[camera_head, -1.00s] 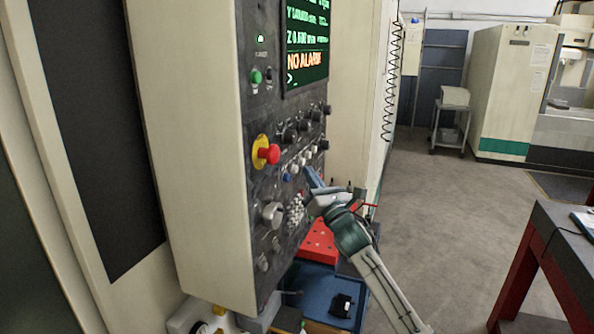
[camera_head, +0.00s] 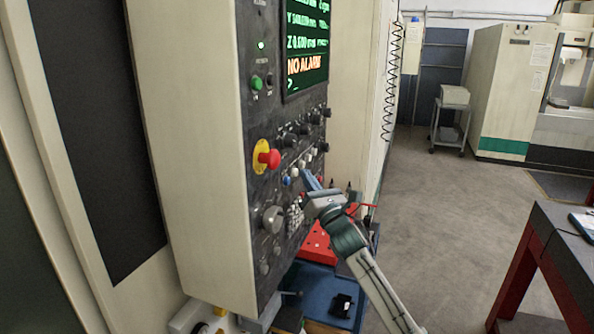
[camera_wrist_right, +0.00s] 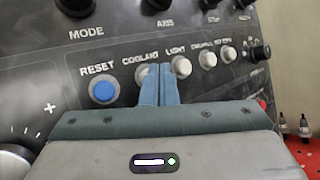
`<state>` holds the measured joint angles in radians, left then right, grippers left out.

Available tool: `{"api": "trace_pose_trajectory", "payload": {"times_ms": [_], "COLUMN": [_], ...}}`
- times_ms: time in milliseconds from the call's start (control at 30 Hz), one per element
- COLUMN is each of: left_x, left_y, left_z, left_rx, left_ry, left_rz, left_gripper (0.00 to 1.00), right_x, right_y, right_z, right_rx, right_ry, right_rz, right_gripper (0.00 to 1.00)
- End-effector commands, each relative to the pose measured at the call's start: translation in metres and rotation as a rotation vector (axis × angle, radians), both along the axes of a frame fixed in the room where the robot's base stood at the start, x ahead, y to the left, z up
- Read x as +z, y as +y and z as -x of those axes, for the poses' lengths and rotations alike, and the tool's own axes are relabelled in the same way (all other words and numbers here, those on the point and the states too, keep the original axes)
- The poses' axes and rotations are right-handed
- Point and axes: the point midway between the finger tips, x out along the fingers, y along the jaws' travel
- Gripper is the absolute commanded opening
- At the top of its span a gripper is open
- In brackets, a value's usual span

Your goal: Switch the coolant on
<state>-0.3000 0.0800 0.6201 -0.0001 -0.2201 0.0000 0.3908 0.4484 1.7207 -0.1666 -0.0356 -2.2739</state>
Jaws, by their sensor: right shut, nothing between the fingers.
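The control panel (camera_head: 205,160) of the machine stands upright in front of me. In the right wrist view, a pale button (camera_wrist_right: 142,72) sits below the word COOLANT, partly hidden by my fingers. My right gripper (camera_head: 306,176) is shut and empty, its fingertips at the row of small buttons. In the wrist view the blue-grey fingertips (camera_wrist_right: 160,70) overlap the space between the COOLANT and LIGHT buttons. I cannot tell whether they touch the panel. The LIGHT button (camera_wrist_right: 181,67) is right of them, and the blue RESET button (camera_wrist_right: 104,90) is to the left. My left gripper is not in view.
A red emergency stop (camera_head: 269,158) on a yellow ring sticks out up and left of the fingertips. The screen (camera_head: 306,50) reads NO ALARM. A red perforated plate (camera_head: 317,242) and blue tray (camera_head: 320,285) lie below. Open floor is to the right.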

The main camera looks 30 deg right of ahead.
Motion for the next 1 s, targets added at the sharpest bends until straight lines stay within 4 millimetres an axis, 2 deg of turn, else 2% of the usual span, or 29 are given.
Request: {"api": "trace_pose_trajectory", "payload": {"times_ms": [1000], "left_x": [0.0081], "left_y": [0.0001], "left_z": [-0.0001], "left_rx": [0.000], "left_ry": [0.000], "left_rz": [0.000], "left_gripper": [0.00], "right_x": [-0.0001], "right_y": [0.0038], "right_z": [-0.0049], "right_rx": [0.000], "right_ry": [0.000], "right_rz": [-0.001], "right_gripper": [0.00]}}
